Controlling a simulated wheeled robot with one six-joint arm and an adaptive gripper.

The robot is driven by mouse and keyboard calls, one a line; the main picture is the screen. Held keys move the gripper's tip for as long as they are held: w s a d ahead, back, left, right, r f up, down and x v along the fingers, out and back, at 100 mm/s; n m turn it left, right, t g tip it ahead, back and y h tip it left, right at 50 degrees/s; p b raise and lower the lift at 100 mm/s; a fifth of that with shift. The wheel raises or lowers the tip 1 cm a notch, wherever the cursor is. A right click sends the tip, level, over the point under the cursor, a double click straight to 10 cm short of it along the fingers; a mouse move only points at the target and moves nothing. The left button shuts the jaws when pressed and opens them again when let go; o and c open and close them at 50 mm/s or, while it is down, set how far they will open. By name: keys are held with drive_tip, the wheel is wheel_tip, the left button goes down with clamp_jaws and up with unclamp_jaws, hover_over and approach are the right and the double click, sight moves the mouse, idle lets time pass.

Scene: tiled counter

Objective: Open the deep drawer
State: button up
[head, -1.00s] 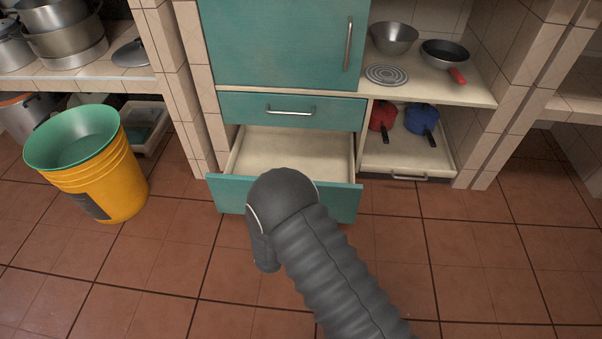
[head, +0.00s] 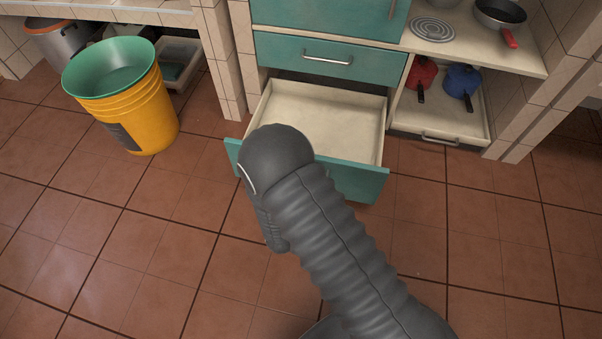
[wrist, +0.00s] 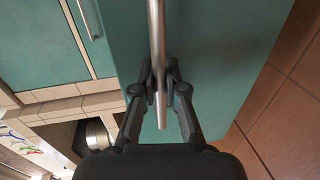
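The deep drawer (head: 335,112) is pulled well out from under the teal cabinet in the head view, and its pale inside looks empty. Its teal front (head: 358,182) is partly hidden behind my arm. In the wrist view the drawer front (wrist: 222,50) fills the middle, with a metal bar handle (wrist: 157,35) running down it. My gripper (wrist: 160,80) has one finger on each side of the handle, closed in on it near its lower end. The head view hides my fingers and this handle behind my arm.
A shut shallow drawer (head: 325,60) sits above the deep drawer. A yellow bucket (head: 138,115) with a green inside stands on the floor at left. Red (head: 422,74) and blue (head: 462,82) pots sit in the right lower compartment. The tiled floor in front is clear.

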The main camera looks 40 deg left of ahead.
drive_tip(key=o, duration=0.4)
drive_tip(key=v, duration=1.2)
idle(0.4)
